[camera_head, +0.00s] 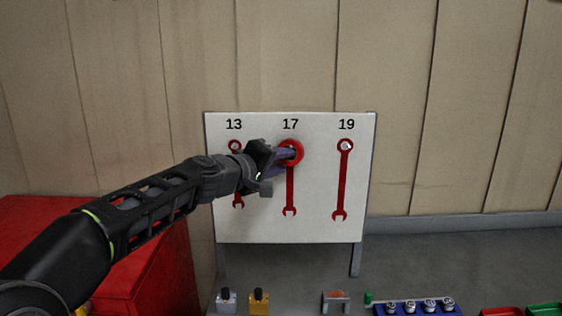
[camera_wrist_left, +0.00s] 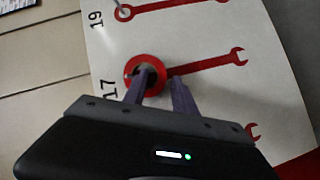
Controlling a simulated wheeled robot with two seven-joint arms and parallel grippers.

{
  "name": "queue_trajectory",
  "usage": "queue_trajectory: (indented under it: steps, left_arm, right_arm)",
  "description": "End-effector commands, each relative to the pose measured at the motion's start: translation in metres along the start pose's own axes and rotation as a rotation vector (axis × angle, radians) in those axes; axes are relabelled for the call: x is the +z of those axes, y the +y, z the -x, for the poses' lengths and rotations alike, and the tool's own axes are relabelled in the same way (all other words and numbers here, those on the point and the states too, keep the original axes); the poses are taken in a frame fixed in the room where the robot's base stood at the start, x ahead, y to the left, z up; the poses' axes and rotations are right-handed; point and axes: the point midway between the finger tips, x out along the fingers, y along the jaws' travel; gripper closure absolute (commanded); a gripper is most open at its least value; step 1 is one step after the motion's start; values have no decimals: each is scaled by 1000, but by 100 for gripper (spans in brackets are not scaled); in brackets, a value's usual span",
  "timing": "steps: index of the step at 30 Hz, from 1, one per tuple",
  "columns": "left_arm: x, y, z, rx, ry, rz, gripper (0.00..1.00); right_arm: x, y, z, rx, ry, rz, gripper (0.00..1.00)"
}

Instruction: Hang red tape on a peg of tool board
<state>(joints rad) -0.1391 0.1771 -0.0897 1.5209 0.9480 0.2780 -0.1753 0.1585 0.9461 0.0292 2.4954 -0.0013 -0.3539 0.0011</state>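The tool board (camera_head: 264,219) is white with red wrench outlines under the numbers 13, 17 and 19. The red tape (camera_head: 297,158), a ring, is at the top of the 17 outline; it also shows in the left wrist view (camera_wrist_left: 133,66). My left gripper (camera_head: 292,155) is at the ring. In the left wrist view its fingers (camera_wrist_left: 162,78) straddle the ring's wall, one over the hole and one outside, apparently pinching it. Whether the 17 peg passes through the ring is hidden by the fingers. A metal peg shows at 19 (camera_head: 346,146). My right gripper is out of view.
A red cabinet (camera_head: 170,262) stands at the left under my arm. Below the board are small padlock-like items (camera_head: 259,302), an orange-topped grey part (camera_head: 336,298) and a blue block with several metal pieces (camera_head: 420,308). Space right of the board is clear.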

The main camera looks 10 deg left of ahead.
Motion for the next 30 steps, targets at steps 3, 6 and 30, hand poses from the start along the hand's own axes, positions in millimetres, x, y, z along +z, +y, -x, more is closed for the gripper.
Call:
queue_trajectory:
  steps: [3, 6, 30]
  left_arm:
    - [0, 2, 0, 3, -1, -1, 59]
    - [0, 3, 0, 4, -1, -1, 59]
    - [-1, 0, 69, 2, 0, 0, 59]
  right_arm:
    - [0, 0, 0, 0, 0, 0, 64]
    - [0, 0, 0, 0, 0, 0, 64]
    - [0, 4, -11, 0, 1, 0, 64]
